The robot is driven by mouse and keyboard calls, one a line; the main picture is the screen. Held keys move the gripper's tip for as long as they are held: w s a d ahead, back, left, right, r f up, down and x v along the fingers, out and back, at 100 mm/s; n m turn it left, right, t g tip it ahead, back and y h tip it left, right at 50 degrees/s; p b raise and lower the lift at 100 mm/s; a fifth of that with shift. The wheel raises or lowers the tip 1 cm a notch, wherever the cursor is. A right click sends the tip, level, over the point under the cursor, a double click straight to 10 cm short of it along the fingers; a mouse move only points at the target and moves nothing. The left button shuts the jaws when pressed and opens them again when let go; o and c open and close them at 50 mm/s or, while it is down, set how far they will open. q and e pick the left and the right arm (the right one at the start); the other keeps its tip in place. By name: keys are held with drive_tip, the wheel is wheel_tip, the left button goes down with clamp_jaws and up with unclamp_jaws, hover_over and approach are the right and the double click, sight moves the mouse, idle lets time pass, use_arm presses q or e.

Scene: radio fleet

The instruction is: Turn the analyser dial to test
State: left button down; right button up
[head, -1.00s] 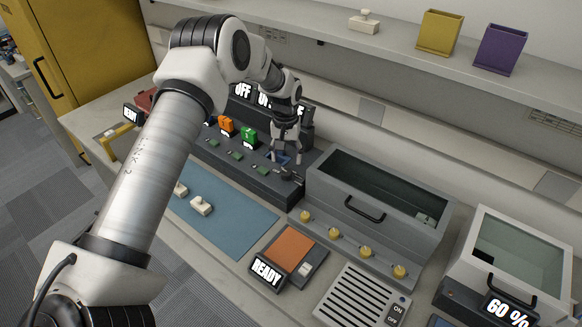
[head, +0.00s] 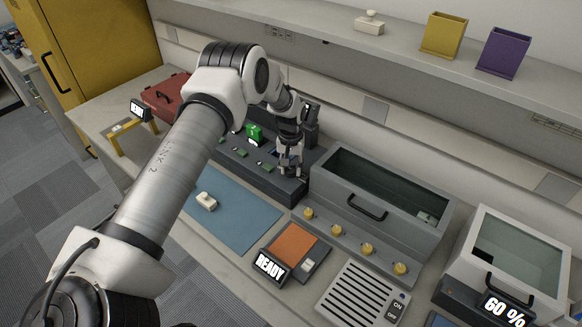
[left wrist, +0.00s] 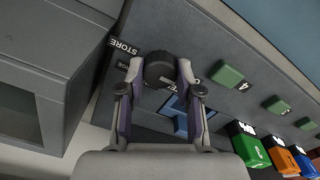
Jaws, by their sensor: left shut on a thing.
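The analyser dial is a round black knob (left wrist: 160,70) on the dark grey panel, seen in the left wrist view. My left gripper (left wrist: 161,78) is shut on it, with one finger on each side. A STORE label (left wrist: 124,46) and a second, partly hidden label lie beside the dial; which mark it points to cannot be told. In the head view my left gripper (head: 290,168) is down at the right end of the dark analyser (head: 262,172) and hides the dial. My right gripper is not in view.
A green battery (head: 254,134) stands in the analyser, with green pads along its front. A shelf (head: 330,35) runs above.

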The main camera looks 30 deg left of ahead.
use_arm(q)
drive_tip(key=shift+f, duration=0.1)
drive_tip(key=m+b, duration=0.3)
drive_tip(key=shift+f, duration=0.15)
drive_tip(key=m+b, duration=0.2)
drive_tip(key=m, duration=0.1)
drive_tip(key=shift+m+b, duration=0.45)
drive_tip(key=shift+m, duration=0.85)
drive_tip(key=shift+d, duration=0.1)
drive_tip(key=c, duration=0.8)
unclamp_jaws()
drive_tip(key=shift+o, duration=0.2)
